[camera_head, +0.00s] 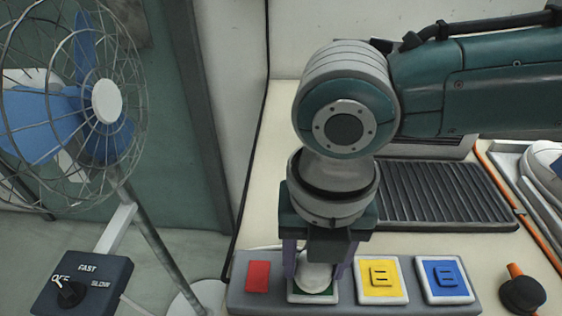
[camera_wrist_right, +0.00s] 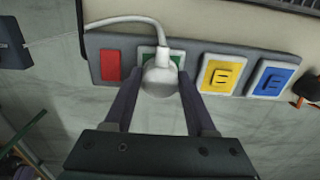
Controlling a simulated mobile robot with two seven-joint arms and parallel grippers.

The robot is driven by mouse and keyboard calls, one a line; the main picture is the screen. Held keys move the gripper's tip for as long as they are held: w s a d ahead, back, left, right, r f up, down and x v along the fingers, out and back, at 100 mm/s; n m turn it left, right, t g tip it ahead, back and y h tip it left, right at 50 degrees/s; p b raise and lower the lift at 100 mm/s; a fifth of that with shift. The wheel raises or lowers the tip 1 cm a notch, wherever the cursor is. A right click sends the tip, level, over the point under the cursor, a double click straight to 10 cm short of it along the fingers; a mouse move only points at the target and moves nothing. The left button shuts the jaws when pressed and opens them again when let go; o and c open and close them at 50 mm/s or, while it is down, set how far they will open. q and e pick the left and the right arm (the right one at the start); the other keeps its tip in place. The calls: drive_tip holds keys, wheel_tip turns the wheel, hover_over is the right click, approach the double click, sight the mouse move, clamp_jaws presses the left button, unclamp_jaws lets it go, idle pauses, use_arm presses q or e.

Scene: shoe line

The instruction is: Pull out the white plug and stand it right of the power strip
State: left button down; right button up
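The white plug (camera_head: 315,276) sits in the green socket (camera_head: 300,298) of the grey power strip (camera_head: 345,292), second from the left. In the right wrist view the plug (camera_wrist_right: 160,78) has its white cord running up and left from it. My right gripper (camera_head: 317,268) points down over the strip, with one finger on each side of the plug. It also shows in the right wrist view (camera_wrist_right: 160,82). The fingers look apart, with slim gaps to the plug; contact is hard to judge. My left gripper is in neither view.
The strip also has a red switch (camera_head: 258,276), a yellow socket (camera_head: 380,279) and a blue socket (camera_head: 444,279). A black and orange knob-like object (camera_head: 522,292) lies right of the strip, with bare table between. A fan (camera_head: 100,100) stands at left.

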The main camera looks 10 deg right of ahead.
clamp_jaws()
drive_tip(key=shift+r, duration=0.1)
idle(0.4)
drive_tip(key=shift+r+p, duration=2.95)
drive_tip(key=shift+p, duration=0.25)
